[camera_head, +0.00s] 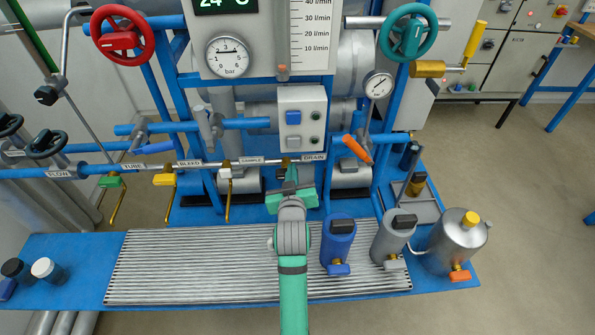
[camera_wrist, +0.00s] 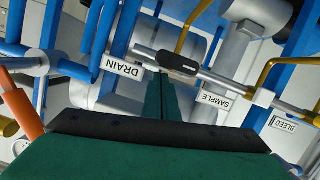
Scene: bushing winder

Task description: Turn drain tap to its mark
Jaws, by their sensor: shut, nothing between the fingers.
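The drain tap shows in the wrist view as a dark rounded handle (camera_wrist: 177,62) on a grey pipe, between the labels DRAIN (camera_wrist: 122,67) and SAMPLE (camera_wrist: 214,100). The handle lies roughly along the pipe. My gripper (camera_wrist: 161,76) is shut and empty, with its green fingertips just below the handle in the picture; I cannot tell whether they touch it. In the head view my gripper (camera_head: 290,172) reaches up to the pipe, left of the DRAIN label (camera_head: 314,157), and largely hides the tap. I cannot make out the tap's mark.
Neighbouring taps on the pipe have green (camera_head: 110,181), yellow (camera_head: 163,179) and white (camera_head: 225,173) handles. An orange lever (camera_head: 357,149) stands to the right. A control box (camera_head: 302,118) is above the pipe. Blue (camera_head: 339,243) and grey (camera_head: 392,238) cylinders stand right of my arm.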

